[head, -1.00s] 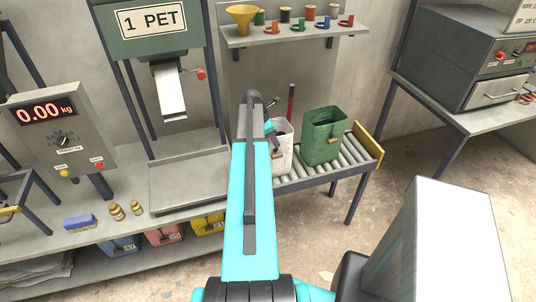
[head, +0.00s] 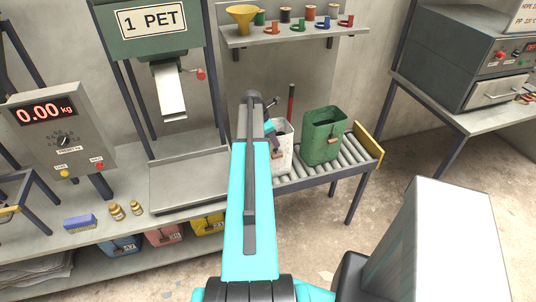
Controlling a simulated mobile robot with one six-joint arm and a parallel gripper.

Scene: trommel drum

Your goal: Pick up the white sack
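The white sack (head: 284,155) stands upright on a roller conveyor, partly hidden behind my arm. It has a brown tag or patch on its front. My gripper (head: 272,134) is at the sack's upper left side, mostly hidden by my arm. I cannot tell whether its fingers touch the sack or whether they are open or shut.
A green sack (head: 323,137) stands close to the right on the roller conveyor (head: 305,175), which ends in a yellow stop (head: 367,144). A red rod (head: 291,101) rises behind the white sack. A weighing platform (head: 188,184) lies left. A shelf (head: 290,36) hangs above.

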